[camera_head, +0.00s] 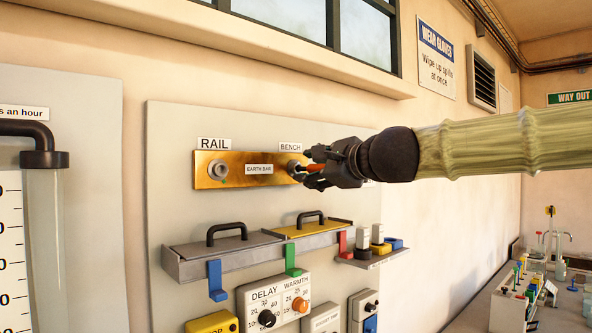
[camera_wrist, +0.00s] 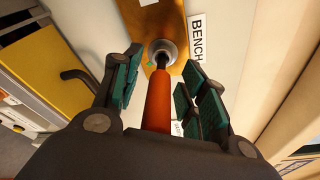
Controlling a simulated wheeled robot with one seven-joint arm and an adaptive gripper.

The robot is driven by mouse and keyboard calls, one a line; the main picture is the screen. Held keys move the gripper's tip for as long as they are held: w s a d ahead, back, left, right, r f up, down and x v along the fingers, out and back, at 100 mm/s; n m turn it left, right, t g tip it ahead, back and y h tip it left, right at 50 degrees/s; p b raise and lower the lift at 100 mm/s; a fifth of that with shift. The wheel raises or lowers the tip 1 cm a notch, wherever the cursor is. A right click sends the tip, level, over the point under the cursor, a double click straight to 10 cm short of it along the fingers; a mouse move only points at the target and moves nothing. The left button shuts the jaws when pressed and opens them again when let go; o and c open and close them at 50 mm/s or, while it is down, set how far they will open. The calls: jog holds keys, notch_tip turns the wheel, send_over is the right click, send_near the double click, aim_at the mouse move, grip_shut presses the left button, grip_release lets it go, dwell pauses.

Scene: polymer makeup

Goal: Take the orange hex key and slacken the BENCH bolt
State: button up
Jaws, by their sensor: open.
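The orange hex key (camera_wrist: 158,100) points at the BENCH bolt (camera_wrist: 162,52) in the wrist view, its dark tip at the bolt's head. My gripper (camera_wrist: 158,82) is open, with its fingers on either side of the orange handle and gaps beside it. In the head view my gripper (camera_head: 318,168) is at the right end of the brass earth bar (camera_head: 238,181), where the hex key (camera_head: 311,168) shows between the fingers and the BENCH bolt (camera_head: 295,167) is partly visible. The BENCH label (camera_head: 291,147) is just above the bolt.
The RAIL bolt (camera_head: 221,170) is at the bar's left end. Below, a shelf holds a grey lid (camera_head: 215,248) and a yellow lid (camera_head: 305,229) with black handles. Blue, green and red hooks hang there. A dial panel (camera_head: 275,305) is lower.

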jog(key=v, duration=1.1)
jog(key=shift+s+d, duration=0.25)
jog(key=shift+o, duration=0.2)
jog(key=shift+r, duration=0.1)
dwell(0.9)
